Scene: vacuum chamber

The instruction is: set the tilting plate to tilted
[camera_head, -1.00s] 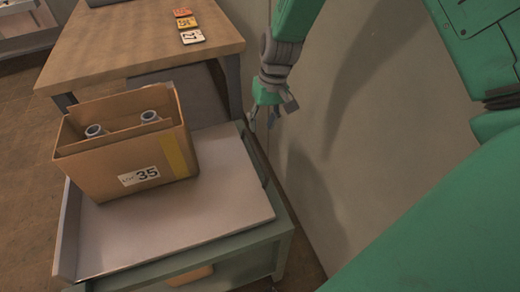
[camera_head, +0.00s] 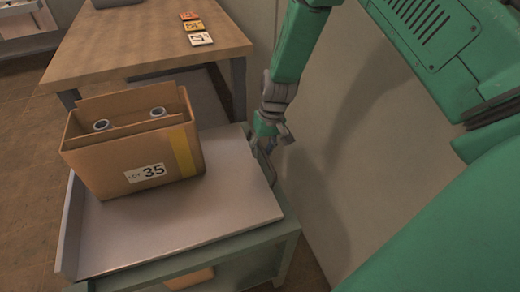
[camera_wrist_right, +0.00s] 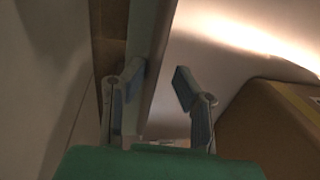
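The tilting plate (camera_head: 225,215) is a flat grey sheet with a raised lip on its left side, on top of a green-grey stand. It looks close to level. A brown carton marked "LOT 35" (camera_head: 135,165) stands upright on it. My right gripper (camera_head: 262,146) is at the plate's right edge, beside a dark narrow bar (camera_head: 264,168). In the right wrist view its two fingers (camera_wrist_right: 160,82) are apart, with a long straight edge running between them. I cannot tell whether either finger touches it. My left gripper is not in view.
A wooden table (camera_head: 130,45) stands behind the stand, with several numbered tags (camera_head: 194,28) on it. A pale wall (camera_head: 350,170) rises close on the right of the stand. Two white-and-blue rolled ends (camera_head: 158,112) show inside the carton.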

